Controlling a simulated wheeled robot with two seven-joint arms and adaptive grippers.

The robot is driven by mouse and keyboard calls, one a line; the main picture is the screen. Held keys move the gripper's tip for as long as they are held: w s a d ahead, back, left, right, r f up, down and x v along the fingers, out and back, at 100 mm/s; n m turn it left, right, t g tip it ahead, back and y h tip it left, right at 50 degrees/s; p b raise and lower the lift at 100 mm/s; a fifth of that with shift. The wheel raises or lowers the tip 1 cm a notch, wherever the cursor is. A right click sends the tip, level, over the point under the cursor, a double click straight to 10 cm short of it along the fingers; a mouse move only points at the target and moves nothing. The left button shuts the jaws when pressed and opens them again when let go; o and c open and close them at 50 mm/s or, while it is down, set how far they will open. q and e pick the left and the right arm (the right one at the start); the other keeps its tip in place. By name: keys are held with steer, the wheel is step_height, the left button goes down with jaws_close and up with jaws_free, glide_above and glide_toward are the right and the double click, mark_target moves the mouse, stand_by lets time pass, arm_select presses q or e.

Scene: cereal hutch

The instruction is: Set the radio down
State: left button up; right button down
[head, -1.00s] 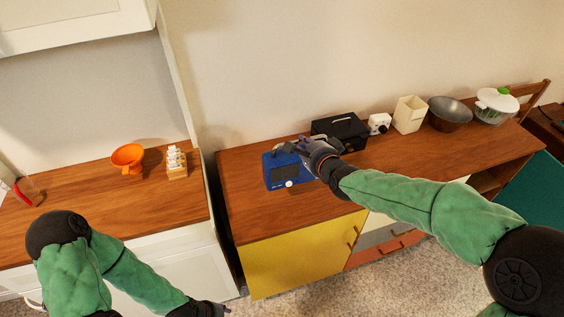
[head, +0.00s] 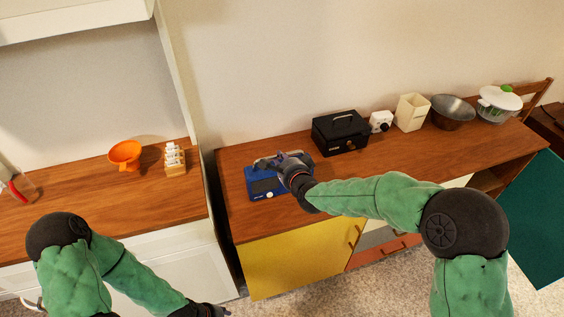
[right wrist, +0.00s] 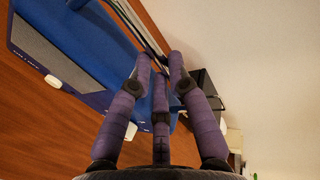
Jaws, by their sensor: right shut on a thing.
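The blue radio (head: 262,188) is at the left end of the wooden sideboard (head: 238,222), its grey front and white knob facing the near edge. My right gripper (head: 276,163) is shut on the radio's upper part, at its handle. In the right wrist view the radio (right wrist: 95,38) is close over the wood, and my fingers (right wrist: 160,62) meet at its handle bar. I cannot tell whether its underside touches the top. My left gripper (head: 212,310) is at the bottom edge, mostly cut off, so its jaws cannot be judged.
A black cash box (head: 340,133), a small white device (head: 380,121), a cream container (head: 411,112), a metal bowl (head: 452,112) and a salad spinner (head: 497,103) line the sideboard's back. A gap separates it from the left counter (head: 80,205), which holds an orange bowl (head: 125,155) and a spice rack (head: 175,160).

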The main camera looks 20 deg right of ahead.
steer(key=shift+r, duration=0.25)
steer(key=shift+f, duration=0.15)
steer(key=c, duration=1.2)
jaws_free()
steer(key=shift+f, duration=0.1)
steer(key=shift+r, duration=0.25)
steer(key=shift+p+v, duration=1.35)
steer(key=shift+v, duration=4.65)
